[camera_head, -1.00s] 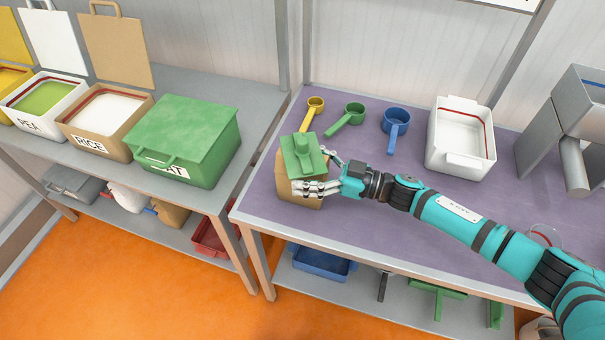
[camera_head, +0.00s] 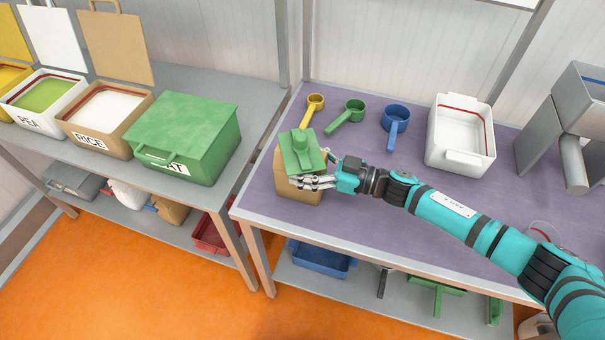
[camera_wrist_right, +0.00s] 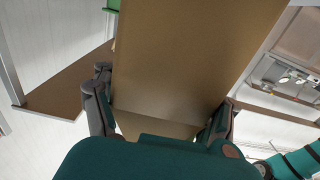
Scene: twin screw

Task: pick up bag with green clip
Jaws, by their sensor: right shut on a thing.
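The brown bag (camera_head: 290,188) stands at the left front of the purple table top, with a green clip (camera_head: 303,153) over its top. My right gripper (camera_head: 312,180) is shut on the bag from its right side, below the clip. In the right wrist view the brown bag (camera_wrist_right: 190,60) fills the middle, with a finger of my right gripper (camera_wrist_right: 160,112) on either side. Whether the bag's bottom touches the table is hard to tell. My left gripper is not in view.
Yellow (camera_head: 315,103), green (camera_head: 350,112) and blue (camera_head: 396,122) scoops lie behind the bag. A white bin (camera_head: 461,165) stands to the right. A green lidded box (camera_head: 205,130), rice bin (camera_head: 98,140) and pea bin (camera_head: 28,120) stand on the left table, across a gap.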

